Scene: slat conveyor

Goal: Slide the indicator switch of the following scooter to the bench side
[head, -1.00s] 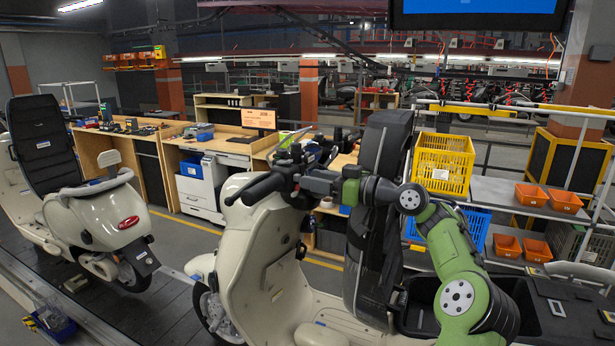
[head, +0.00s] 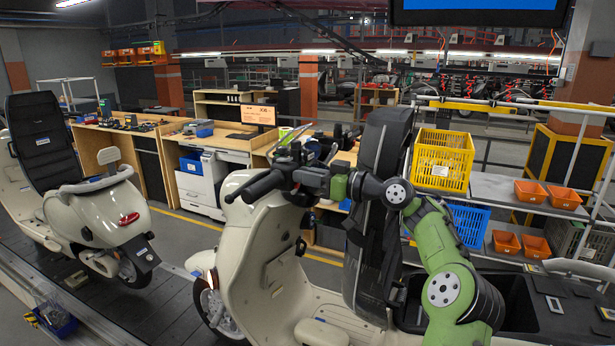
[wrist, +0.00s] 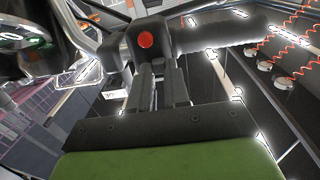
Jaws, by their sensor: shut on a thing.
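The cream scooter (head: 262,232) in the middle stands on the conveyor behind another cream scooter. My gripper (head: 300,176) is at the switch housing beside that grip. In the wrist view, the housing (wrist: 134,30) carries a red round button (wrist: 145,40), and a dark grip runs right from it. My gripper (wrist: 160,76) has its two fingers close together just under the button, shut on a small part there. The indicator switch itself is hidden by the fingertips.
The other scooter (head: 105,212) stands ahead at the left. A wooden workbench (head: 150,165) lies beyond the line. A black seat back (head: 380,200) rises close behind my wrist. A yellow crate (head: 442,158) and orange bins (head: 546,194) sit on the rack at right.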

